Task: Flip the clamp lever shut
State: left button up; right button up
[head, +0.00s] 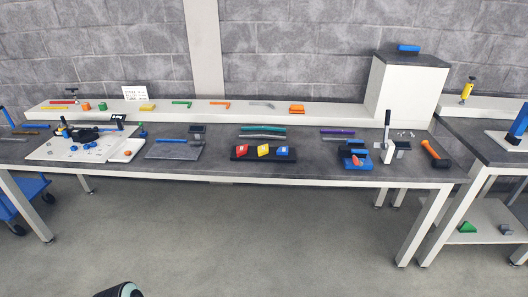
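A white upright fixture (387,151) stands near the right end of the long grey table. A larger tilted blue lever (519,119) on a white base shows at the right edge, on the other table. Neither of my grippers is in view. Only a dark rounded part of mine shows at the bottom left.
An orange-headed hammer (435,153) lies right of the white fixture. A black tray (263,153) with red, yellow and blue blocks stands mid-table. A raised white shelf (320,115) and a tall white box (408,90) stand behind. The floor in front is clear.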

aim_at(64, 120)
jog(key=u, duration=1.5)
jog(key=i+j+z, duration=0.1)
jog(key=z, duration=0.25)
jog(key=i+j+z, duration=0.1)
jog(key=z, duration=0.2)
jog(key=i+j+z, duration=0.3)
jog(key=j, duration=0.35)
jog(key=i+j+z, duration=0.2)
jog(key=j, duration=0.15)
jog(key=i+j, duration=0.1)
jog(key=j, duration=0.25)
jog(key=i+j+z, duration=0.15)
jog(key=j, duration=0.55)
jog(key=i+j, duration=0.15)
jog(key=j, duration=0.25)
jog(key=i+j, duration=0.15)
jog(key=j, duration=0.3)
jog(key=i+j+z, duration=0.1)
jog(key=j, duration=0.3)
jog(key=i+j, duration=0.15)
jog(key=j, duration=0.3)
jog(key=i+j, duration=0.1)
jog(key=j, duration=0.35)
